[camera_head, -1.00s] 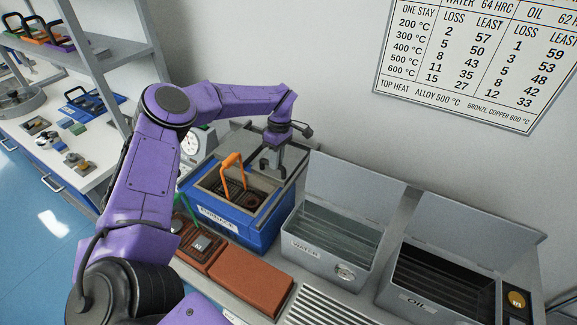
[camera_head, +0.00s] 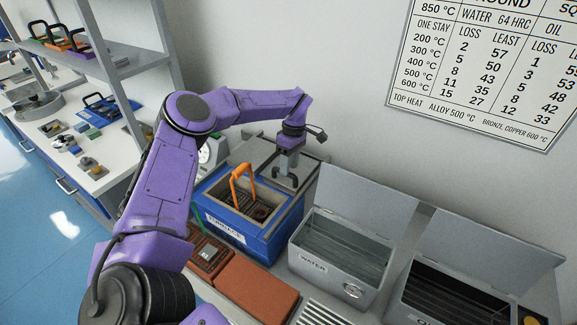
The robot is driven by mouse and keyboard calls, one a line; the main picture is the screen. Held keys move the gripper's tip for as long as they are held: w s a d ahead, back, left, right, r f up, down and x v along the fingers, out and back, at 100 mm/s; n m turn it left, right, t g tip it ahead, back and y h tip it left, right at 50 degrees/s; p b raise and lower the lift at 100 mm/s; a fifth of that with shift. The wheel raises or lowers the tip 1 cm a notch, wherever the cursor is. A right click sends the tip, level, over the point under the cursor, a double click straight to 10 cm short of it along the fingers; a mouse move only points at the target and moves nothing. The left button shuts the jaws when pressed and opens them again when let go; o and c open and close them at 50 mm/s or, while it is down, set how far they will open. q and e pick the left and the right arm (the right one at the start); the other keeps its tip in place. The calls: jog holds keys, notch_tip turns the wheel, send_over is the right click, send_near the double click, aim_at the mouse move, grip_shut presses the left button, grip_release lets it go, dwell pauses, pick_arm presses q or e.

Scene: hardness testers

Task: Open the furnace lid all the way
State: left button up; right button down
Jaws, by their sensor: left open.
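The blue furnace (camera_head: 268,247) with a "FURNACE" label stands left of the water tank. Its top is uncovered, and a dark basket with an orange handle (camera_head: 236,178) is inside. A grey lid frame (camera_head: 296,213) shows along the furnace's right and back side; how far the lid is tilted is hard to tell. My left gripper (camera_head: 284,182) points down at the furnace's back right, beside the lid. It is open, and I see nothing held between its fingers. My right gripper is not in view.
The water tank (camera_head: 327,271) and the oil tank (camera_head: 430,306) stand to the right with raised lids. Red-brown bricks (camera_head: 256,290) lie in front of the furnace. A gauge (camera_head: 204,152) stands behind it, near the shelf. The wall is close behind.

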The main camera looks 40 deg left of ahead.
pick_arm(q)
notch_tip(320, 180, up, 9)
jog(key=w+b, duration=0.1)
jog(key=shift+w+a, duration=0.15)
jog(key=shift+w, duration=0.2)
